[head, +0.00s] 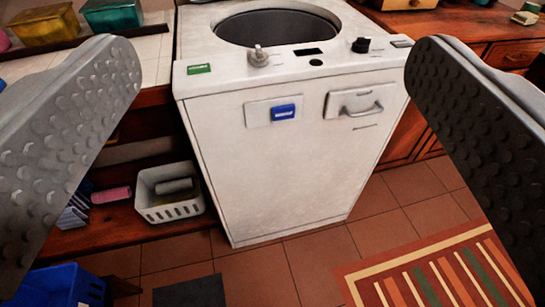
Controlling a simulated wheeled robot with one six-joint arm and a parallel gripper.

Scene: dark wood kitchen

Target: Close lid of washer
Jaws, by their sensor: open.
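A white top-loading washer (285,150) stands in the middle of the view. Its round drum opening (277,27) is uncovered at the top, and the dark inside shows. The lid itself cannot be made out; the area behind the opening is cut off by the top edge of the picture. A knob (361,45) and a metal fitting (258,58) sit on the front edge of its top. My gripper (272,85) is open, with one finger at each side of the view. Nothing is between the fingers, and they appear apart from the washer.
A tiled counter (150,50) with coloured bins (113,14) is left of the washer. A white basket (169,193) sits on the low shelf below. Wooden cabinets (480,28) stand at the right. A striped rug (440,275) lies on the tiled floor in front.

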